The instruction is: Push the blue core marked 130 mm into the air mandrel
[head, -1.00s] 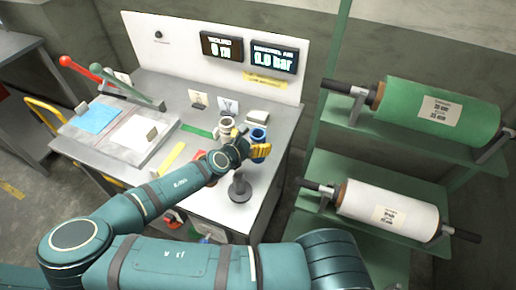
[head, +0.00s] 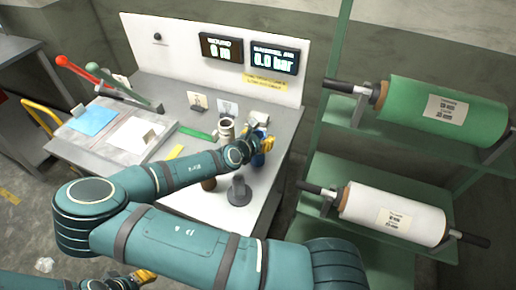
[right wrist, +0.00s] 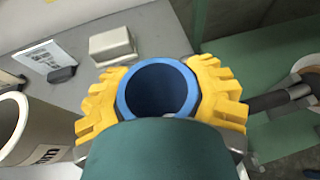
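The core's marking is not readable. My left gripper (head: 142,277) shows small at the bottom left; its fingers are unclear.
A pale core (head: 225,130) stands just left of the blue one, and a pale block (right wrist: 112,45) lies behind. A dark grey upright piece (head: 239,192) stands nearer on the bench. The green rack (head: 335,155) at right holds green and white rolls on dark shafts.

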